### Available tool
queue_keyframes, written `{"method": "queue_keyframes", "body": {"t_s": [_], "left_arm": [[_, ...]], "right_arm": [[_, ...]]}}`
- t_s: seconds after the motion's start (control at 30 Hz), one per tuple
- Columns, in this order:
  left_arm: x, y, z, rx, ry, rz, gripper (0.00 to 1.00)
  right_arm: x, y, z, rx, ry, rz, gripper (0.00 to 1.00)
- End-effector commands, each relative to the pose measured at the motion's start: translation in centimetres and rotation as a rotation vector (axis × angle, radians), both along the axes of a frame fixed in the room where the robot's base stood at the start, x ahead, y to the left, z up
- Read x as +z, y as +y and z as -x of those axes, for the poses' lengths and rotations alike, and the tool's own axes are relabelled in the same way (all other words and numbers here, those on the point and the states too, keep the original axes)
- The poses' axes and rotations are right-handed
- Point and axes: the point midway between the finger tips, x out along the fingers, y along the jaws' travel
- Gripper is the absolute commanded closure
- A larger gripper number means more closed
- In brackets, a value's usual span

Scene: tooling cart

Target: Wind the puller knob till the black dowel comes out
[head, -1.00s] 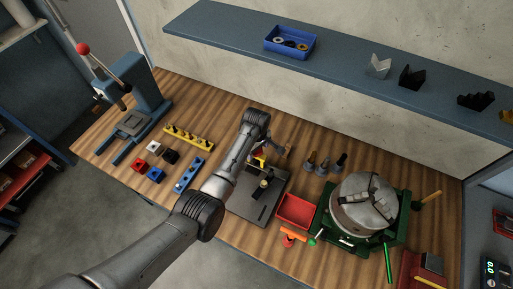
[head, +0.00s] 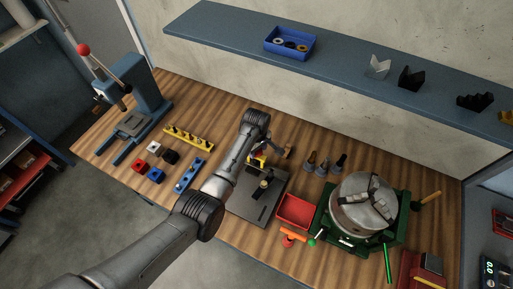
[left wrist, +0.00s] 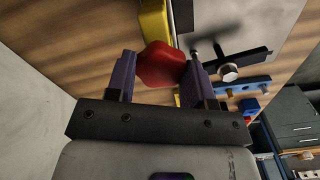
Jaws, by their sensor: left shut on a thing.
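The red puller knob (left wrist: 160,65) sits between the two fingers of my left gripper (left wrist: 160,76) in the left wrist view. The fingers are shut on it. A yellow part (left wrist: 154,20) lies just beyond the knob. In the head view my left gripper (head: 262,153) is at a small yellow fixture (head: 257,161) at the far end of a dark grey plate (head: 252,207), and my arm covers part of it. My right gripper is not in view.
A red tray (head: 295,222) and a green-based chuck (head: 363,208) stand right of the plate. A blue holed bar (head: 188,175), several small blocks and a yellow peg rack (head: 189,138) lie left. A blue press (head: 147,88) stands far left. A shelf (head: 345,62) overhangs the back.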

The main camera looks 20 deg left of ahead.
Motion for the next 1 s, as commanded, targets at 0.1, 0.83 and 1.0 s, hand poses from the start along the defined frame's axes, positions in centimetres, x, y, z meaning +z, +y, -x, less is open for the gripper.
{"method": "queue_keyframes", "body": {"t_s": [0.1, 0.83, 1.0], "left_arm": [[0.3, 0.0, 0.0, -0.057, 0.002, 0.000, 0.76], [0.2, 0.0, 0.0, -0.720, 0.002, -0.001, 0.76], [0.2, 0.0, 0.0, -0.882, 0.001, -0.001, 0.76]], "right_arm": [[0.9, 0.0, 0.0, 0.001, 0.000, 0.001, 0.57], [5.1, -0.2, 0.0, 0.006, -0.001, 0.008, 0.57], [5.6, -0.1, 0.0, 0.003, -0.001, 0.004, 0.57]]}}
